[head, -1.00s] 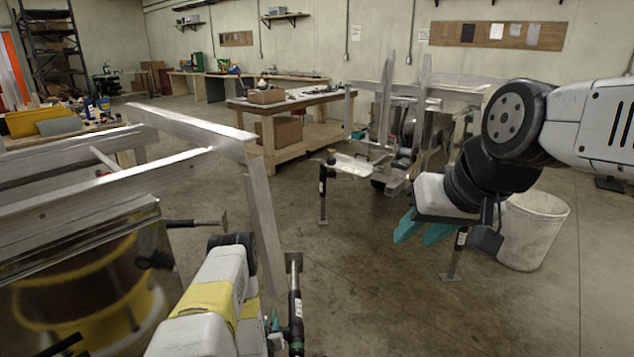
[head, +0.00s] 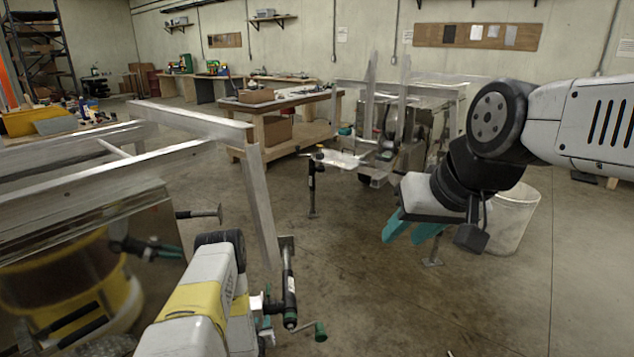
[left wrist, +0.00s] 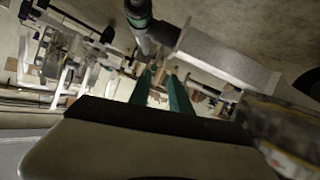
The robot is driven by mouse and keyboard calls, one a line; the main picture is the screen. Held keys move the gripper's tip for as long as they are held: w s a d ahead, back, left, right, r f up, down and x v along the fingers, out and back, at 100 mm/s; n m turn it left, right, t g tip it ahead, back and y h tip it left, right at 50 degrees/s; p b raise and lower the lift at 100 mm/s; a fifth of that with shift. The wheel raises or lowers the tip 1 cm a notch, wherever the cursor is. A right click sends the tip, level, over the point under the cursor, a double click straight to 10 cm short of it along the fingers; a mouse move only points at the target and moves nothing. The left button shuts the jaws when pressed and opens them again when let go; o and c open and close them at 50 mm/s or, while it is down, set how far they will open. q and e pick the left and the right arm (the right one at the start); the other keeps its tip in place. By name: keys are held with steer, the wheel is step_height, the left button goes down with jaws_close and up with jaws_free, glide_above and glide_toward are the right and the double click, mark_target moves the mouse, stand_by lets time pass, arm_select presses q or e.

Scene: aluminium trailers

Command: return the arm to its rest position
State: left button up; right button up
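My right arm comes in from the right in the head view. Its gripper (head: 411,228) has two teal fingers spread apart with nothing between them, over open floor in front of the white bin. My left arm reaches in at the bottom, beside the trailer's jack. In the head view its gripper (head: 266,322) is mostly hidden behind my arm; only a bit of teal shows. In the left wrist view its two teal fingers (left wrist: 161,85) stand apart, with no object seen between them. The jack and a metal beam lie close past the fingers there.
An aluminium trailer frame (head: 190,117) stands at left, with a jack (head: 289,285) and a green-handled crank (head: 320,331) near my left arm. A second trailer (head: 400,90), a wooden workbench (head: 283,97) and a white bin (head: 515,215) stand further back.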

arm_select(q)
steer(key=w+r+g, duration=0.1)
steer(key=w+r, duration=0.4)
steer(key=r, duration=0.8)
steer(key=w+r+g, duration=0.1)
steer(key=w+r, duration=0.4)
steer(key=r, duration=0.8)
step_height(320, 180, up, 12)
steer(key=s+m+g+h, duration=0.1)
steer(key=s, duration=0.2)
steer(key=s+d+r+m+g, duration=0.1)
steer(key=s+d+r+g, duration=0.15)
steer(key=s+r, duration=1.25)
steer(key=s+d+r+g, duration=0.1)
steer(key=s+r, duration=0.2)
steer(key=s, duration=0.8)
steer(key=s+d+r+m+g+h, duration=0.1)
steer(key=s+r, duration=0.1)
steer(key=s, duration=0.9)
steer(key=shift+d+r+h, duration=0.15)
steer(key=shift+r+h, duration=0.15)
steer(key=shift+r, duration=0.1)
